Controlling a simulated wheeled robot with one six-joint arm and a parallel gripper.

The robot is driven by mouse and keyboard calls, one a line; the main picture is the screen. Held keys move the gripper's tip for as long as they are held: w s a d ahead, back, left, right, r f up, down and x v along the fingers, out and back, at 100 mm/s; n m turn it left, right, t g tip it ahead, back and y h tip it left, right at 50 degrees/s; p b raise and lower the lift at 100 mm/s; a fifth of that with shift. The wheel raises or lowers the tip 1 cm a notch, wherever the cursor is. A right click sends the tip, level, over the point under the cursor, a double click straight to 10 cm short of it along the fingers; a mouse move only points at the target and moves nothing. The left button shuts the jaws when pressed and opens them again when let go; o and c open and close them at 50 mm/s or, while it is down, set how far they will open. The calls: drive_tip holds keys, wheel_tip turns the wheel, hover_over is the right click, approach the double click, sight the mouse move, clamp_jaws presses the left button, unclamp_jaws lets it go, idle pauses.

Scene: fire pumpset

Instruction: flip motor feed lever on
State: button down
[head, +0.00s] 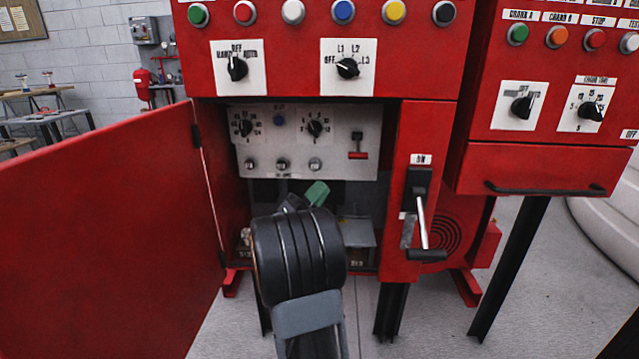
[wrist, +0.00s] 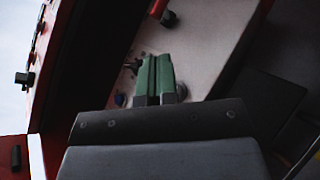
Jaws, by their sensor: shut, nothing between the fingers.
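A small lever with a red crossbar handle (head: 358,155) sits at the right of the grey inner panel, its handle low. A red piece at the top of the wrist view (wrist: 158,8) appears to be this handle. A larger lever (head: 422,220) with a black grip hangs down on the red front, under an "ON" label. No readable label says which lever is the motor feed. My gripper (head: 317,192) is inside the open cabinet, below the inner panel and left of both levers. Its green fingers are together and empty, also in the wrist view (wrist: 155,78). My arm hides part of the cabinet's lower interior.
The red cabinet door (head: 100,230) stands open at the left. The inner panel (head: 345,115) carries knobs and a blue button (head: 279,120). Selector knobs (head: 348,68) and coloured buttons line the front above. A second red cabinet (head: 545,160) stands at the right.

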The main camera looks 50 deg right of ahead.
drive_tip(key=p, duration=0.4)
approach(358, 151)
wheel_tip(358, 151, up, 2)
drive_tip(key=d, duration=0.2)
drive_tip(key=shift+w+d+r+b, duration=0.15)
drive_tip(key=shift+d+r+b, duration=0.3)
drive_tip(key=shift+d+r, duration=0.45)
drive_tip(key=shift+a+r, duration=0.15)
